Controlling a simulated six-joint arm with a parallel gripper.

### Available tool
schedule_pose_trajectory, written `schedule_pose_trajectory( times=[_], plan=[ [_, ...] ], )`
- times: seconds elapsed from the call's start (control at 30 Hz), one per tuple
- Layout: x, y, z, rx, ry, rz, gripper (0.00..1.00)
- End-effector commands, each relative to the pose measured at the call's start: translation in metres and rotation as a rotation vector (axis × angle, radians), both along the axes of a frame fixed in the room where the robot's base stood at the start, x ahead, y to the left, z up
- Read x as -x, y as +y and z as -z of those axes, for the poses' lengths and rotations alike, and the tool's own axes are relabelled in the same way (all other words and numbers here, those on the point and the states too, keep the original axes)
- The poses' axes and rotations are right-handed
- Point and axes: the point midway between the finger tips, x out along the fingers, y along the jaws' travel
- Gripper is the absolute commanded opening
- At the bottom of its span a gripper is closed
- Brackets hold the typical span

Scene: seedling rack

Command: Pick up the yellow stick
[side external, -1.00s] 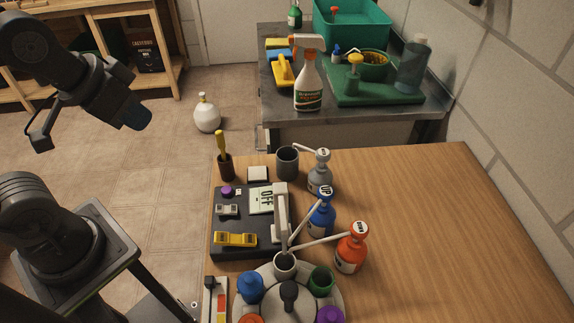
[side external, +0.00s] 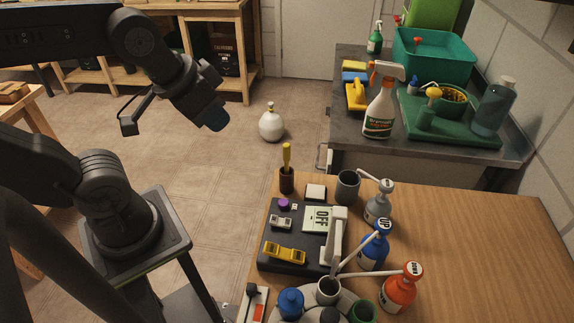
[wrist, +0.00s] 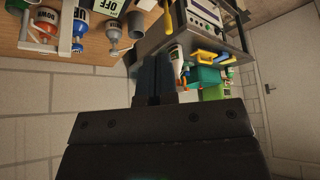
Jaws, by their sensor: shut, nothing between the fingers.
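The yellow stick (side external: 287,155) stands upright in a small dark brown cup (side external: 287,181) at the back left of the wooden table. In the wrist view, a yellow shape at the top (wrist: 168,17) looks like the same stick. My gripper (side external: 213,119) is in the air to the left of the stick and higher in the picture, apart from it. Its dark blue fingers also show in the wrist view (wrist: 153,80), shut together with nothing between them.
A grey cup (side external: 348,188) stands right of the stick. A black panel with switches (side external: 270,240) and an OFF sign lies in front. Grey, blue (side external: 374,252) and orange (side external: 398,292) pump bottles stand to the right. A spray bottle (side external: 379,112) is on the counter behind.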

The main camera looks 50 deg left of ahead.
Motion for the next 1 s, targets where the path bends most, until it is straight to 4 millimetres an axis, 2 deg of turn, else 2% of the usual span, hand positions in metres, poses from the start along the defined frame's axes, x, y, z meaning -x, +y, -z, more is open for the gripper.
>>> schedule_pose_trajectory(
  times=[0.1,0.6,0.87,1.0],
  plan=[
    [0.000,0.000,0.000,0.000,0.000,0.000,0.01],
    [0.000,0.000,0.000,0.000,0.000,0.000,0.47],
    [-0.002,0.000,0.000,0.003,0.007,-0.014,0.47],
    [-0.017,-0.001,0.001,0.023,0.056,-0.121,0.47]
  ],
)
